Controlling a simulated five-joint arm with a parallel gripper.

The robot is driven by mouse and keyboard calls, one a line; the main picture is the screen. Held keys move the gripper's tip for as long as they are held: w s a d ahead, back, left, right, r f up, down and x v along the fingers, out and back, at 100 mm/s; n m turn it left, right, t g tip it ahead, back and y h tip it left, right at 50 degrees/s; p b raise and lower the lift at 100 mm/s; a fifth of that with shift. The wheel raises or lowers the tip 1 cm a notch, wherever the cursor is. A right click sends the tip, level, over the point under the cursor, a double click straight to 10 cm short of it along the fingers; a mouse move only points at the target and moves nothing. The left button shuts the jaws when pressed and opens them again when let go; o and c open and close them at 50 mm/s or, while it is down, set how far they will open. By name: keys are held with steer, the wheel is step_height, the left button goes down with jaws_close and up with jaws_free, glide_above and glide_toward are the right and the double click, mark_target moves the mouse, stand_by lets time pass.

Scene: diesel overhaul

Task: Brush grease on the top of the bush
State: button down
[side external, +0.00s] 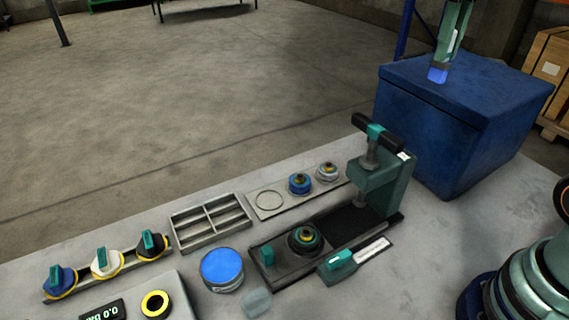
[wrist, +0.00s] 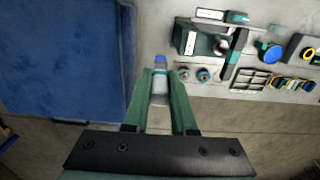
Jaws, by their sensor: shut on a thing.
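My gripper (side external: 447,48) is high at the upper right, above the blue box, with its fingers pointing down. It is shut on a pale brush-like tool with a bright blue tip (side external: 437,75), which also shows between my green fingers in the wrist view (wrist: 160,61). A dark round part with teal and orange rings, seemingly the bush (side external: 305,238), sits in the green and black bench fixture (side external: 333,222), well away from my gripper. An open tin (side external: 222,268) of bright blue stuff, like the tip in colour, stands left of the fixture.
A big blue box (side external: 440,110) stands beside the bench. A plate (side external: 268,201) holds a blue ringed part (side external: 300,184) and a white one (side external: 327,172). A divided tray (side external: 210,224) and several teal-handled knobs (side external: 104,262) are further left. The fixture's T-handle post (side external: 377,150) rises at its right end.

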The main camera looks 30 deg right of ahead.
steer(key=s+a+r+n, duration=0.15)
steer(key=a+n, duration=0.75)
steer(key=a, duration=1.9)
steer(key=shift+w+d+f, duration=0.1)
steer(key=shift+w+f, duration=0.05)
steer(key=shift+f, duration=5.95)
steer(key=shift+w+f, duration=0.1)
steer(key=shift+f, duration=5.95)
steer(key=shift+f, duration=0.6)
steer(key=shift+s, duration=0.2)
steer(key=shift+s, duration=0.3)
steer(key=shift+w, duration=0.15)
